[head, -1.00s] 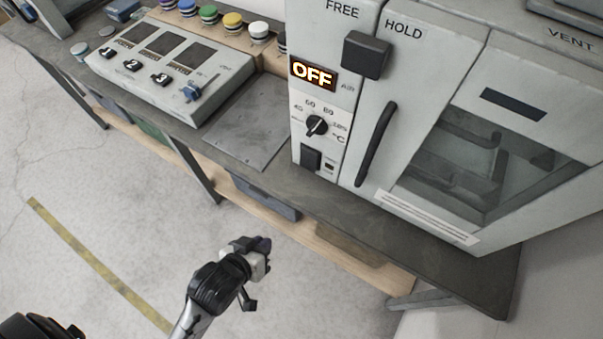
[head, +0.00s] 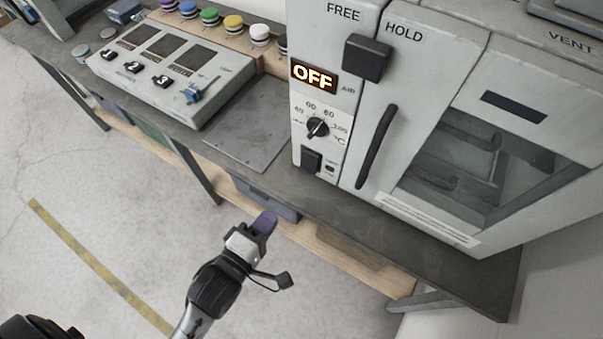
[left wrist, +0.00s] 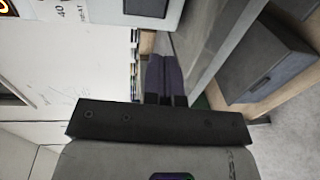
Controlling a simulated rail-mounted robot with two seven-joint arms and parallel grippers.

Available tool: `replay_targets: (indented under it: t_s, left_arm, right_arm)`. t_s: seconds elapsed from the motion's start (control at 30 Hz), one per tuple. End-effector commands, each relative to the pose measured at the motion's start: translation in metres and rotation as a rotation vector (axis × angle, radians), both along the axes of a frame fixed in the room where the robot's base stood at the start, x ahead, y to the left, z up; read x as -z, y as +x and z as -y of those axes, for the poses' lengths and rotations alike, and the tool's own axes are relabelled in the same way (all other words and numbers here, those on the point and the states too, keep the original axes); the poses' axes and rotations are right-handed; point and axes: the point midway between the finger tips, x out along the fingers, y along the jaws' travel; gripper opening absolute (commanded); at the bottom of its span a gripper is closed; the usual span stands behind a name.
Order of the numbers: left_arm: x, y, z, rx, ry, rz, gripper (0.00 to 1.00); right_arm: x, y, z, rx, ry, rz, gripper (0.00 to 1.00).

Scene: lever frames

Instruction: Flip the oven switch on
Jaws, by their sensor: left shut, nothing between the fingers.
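The oven (head: 440,130) stands at the right of the bench in the head view, its display (head: 314,76) reading OFF. A black rocker switch (head: 312,160) sits low on its front panel, below the temperature dial (head: 318,127). My left gripper (head: 265,222) is in front of the bench, below and left of the switch and apart from it. Its purple fingers are shut and empty; they also show in the left wrist view (left wrist: 165,75). The right gripper is in neither view.
The bench top (head: 400,235) has a bare metal plate (head: 245,130) left of the oven. A control box (head: 170,65) and several coloured knobs stand further left. The oven's door handle (head: 376,146) sticks out right of the switch. A lower shelf (head: 320,245) runs under the bench.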

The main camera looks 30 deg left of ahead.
Motion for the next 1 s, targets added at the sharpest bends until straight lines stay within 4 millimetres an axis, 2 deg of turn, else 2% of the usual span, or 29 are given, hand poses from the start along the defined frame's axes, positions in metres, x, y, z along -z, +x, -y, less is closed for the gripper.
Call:
replay_targets:
  t_s: [0.37, 0.53, 0.67, 1.0]
  left_arm:
    - [0.000, 0.001, 0.000, 0.000, -0.003, -0.001, 0.00]
    - [0.002, 0.010, 0.001, 0.001, -0.002, 0.001, 0.00]
    - [0.004, 0.027, 0.003, 0.000, -0.001, 0.002, 0.00]
    - [0.012, 0.085, 0.008, 0.000, 0.000, 0.002, 0.00]
  right_arm:
    - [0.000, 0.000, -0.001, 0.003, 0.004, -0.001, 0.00]
    - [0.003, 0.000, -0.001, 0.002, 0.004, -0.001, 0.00]
    - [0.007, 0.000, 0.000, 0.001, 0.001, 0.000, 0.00]
    - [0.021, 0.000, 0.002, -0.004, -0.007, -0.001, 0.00]
